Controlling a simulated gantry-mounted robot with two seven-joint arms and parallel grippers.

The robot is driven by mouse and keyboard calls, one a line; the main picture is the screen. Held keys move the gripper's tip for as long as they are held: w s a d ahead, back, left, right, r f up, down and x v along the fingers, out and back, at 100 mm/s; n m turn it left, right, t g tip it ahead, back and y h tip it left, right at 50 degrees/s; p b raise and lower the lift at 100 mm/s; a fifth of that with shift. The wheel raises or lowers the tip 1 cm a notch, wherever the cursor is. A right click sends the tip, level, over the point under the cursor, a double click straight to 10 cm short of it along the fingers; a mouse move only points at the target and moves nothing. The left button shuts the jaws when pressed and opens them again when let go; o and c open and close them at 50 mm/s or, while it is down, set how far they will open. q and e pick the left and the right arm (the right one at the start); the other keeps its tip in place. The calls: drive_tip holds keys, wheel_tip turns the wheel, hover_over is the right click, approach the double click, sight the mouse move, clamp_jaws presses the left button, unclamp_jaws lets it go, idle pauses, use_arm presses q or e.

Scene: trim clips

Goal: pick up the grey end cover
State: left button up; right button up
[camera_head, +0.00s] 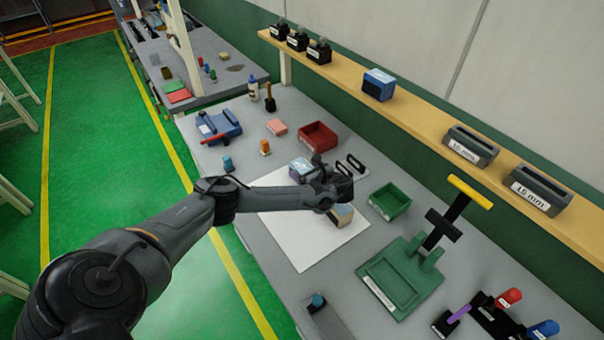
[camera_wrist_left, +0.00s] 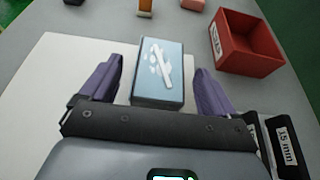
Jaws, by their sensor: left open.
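I cannot tell for sure which piece is the grey end cover. Two dark slotted pieces (camera_head: 357,162) lie on the table beside my left gripper (camera_head: 330,190); in the wrist view one has a "15 mm" label (camera_wrist_left: 287,143). A blue-topped box (camera_head: 303,168) with a white picture stands on the white sheet. In the wrist view this box (camera_wrist_left: 160,62) shows between and beyond the open purple fingers of the left gripper (camera_wrist_left: 158,88). I see no gap closed on it, and contact is unclear. In the head view the fingers are mostly hidden. My right gripper is not in view.
A tan-sided box (camera_head: 342,214) stands on the white sheet (camera_head: 300,240) by the gripper. A red bin (camera_head: 332,137) and a green bin (camera_head: 390,201) are near. A green fixture (camera_head: 400,278) stands at the front right. Dark grey "15 mm" blocks (camera_head: 470,147) sit on the shelf.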

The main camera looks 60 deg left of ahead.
use_arm(q)
drive_tip(key=shift+x, duration=1.4)
drive_tip(key=c, duration=1.1)
